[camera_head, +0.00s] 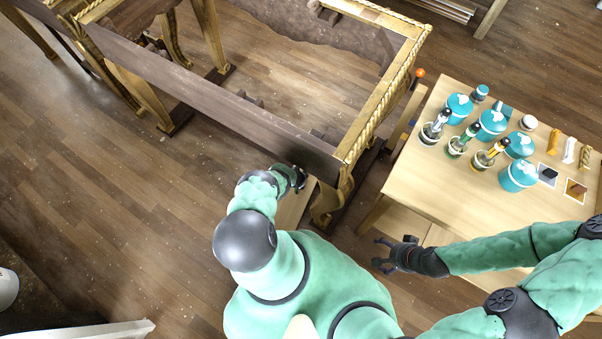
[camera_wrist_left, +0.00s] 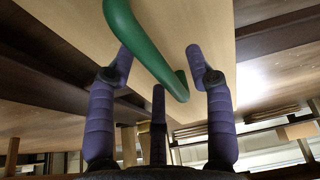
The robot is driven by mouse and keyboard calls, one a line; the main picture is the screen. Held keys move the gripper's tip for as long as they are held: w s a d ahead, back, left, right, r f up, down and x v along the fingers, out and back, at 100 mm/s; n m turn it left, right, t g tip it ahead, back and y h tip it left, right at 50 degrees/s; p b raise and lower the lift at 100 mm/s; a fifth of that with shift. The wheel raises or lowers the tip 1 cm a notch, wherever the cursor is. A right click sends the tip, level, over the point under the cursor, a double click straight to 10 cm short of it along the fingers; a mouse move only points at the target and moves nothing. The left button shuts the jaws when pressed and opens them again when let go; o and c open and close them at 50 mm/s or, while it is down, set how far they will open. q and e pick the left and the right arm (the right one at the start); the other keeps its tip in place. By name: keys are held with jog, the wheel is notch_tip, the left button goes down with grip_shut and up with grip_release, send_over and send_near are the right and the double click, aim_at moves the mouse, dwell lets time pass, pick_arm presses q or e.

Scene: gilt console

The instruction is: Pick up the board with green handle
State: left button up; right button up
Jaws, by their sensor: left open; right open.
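The pale wooden board (camera_wrist_left: 195,25) with its curved green handle (camera_wrist_left: 145,45) fills the upper middle of the left wrist view. My left gripper (camera_wrist_left: 159,62) is open, its purple fingers spread on either side of the handle; whether they touch it I cannot tell. In the head view a pale strip of the board (camera_head: 293,208) shows beside my left forearm, and my left gripper (camera_head: 298,178) is by the console's near corner. The handle is hidden there. My right gripper (camera_head: 383,255) is open and empty, beside the light wooden table's lower left edge.
The gilt console (camera_head: 215,105) with carved legs stands at upper left and centre, close to my left gripper. The light wooden table (camera_head: 445,190) at right bears teal pots (camera_head: 519,177), bottles (camera_head: 491,155) and small items. The wooden floor (camera_head: 120,190) at left is clear.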

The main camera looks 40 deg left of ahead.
pick_arm(q)
jog(key=shift+w+f, duration=0.1)
jog(key=shift+f, duration=0.15)
jog(key=shift+a, duration=0.1)
grip_shut()
jog(key=shift+r, duration=0.2)
jog(key=shift+r+p, duration=0.25)
jog(key=shift+p, duration=0.1)
notch_tip(320, 180, up, 3)
jog(key=p, duration=0.3)
jog(key=shift+a+r, duration=0.1)
jog(key=shift+r, duration=0.05)
jog(key=s+a+r+p, duration=0.6)
jog(key=s+r+p, duration=0.3)
jog(key=s+p, duration=0.3)
jog(key=shift+s, duration=0.25)
